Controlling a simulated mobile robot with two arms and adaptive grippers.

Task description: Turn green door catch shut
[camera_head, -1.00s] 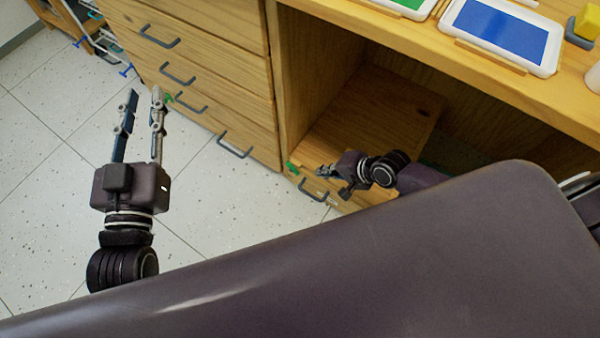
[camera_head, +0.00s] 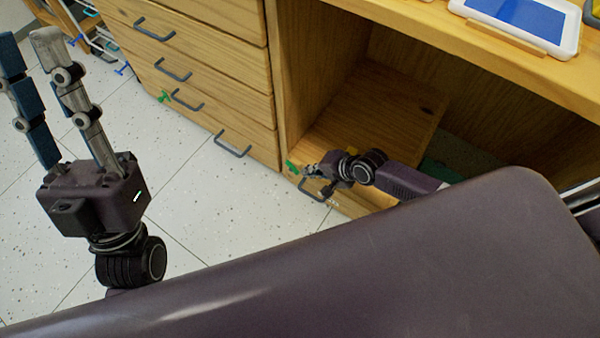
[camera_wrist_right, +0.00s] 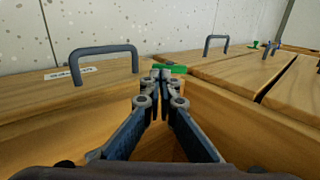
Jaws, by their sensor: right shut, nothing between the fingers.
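A green door catch (camera_head: 292,167) sits at the corner where the open cubby's upright meets the low front panel with a grey handle. In the right wrist view the green catch (camera_wrist_right: 171,69) shows just beyond the fingertips, partly hidden behind them. My right gripper (camera_head: 305,171) is shut and empty, its tips close beside the catch; I cannot tell if they touch. It also shows in the right wrist view (camera_wrist_right: 161,78), fingers together. My left gripper (camera_head: 27,42) is open and empty over the floor at the left.
A second green catch (camera_head: 165,97) is on the drawer unit (camera_head: 215,60) at left. A grey handle (camera_head: 312,190) is just below my right gripper. The cubby floor (camera_head: 385,105) is largely bare. A tray with a blue panel (camera_head: 556,36) lies on the top.

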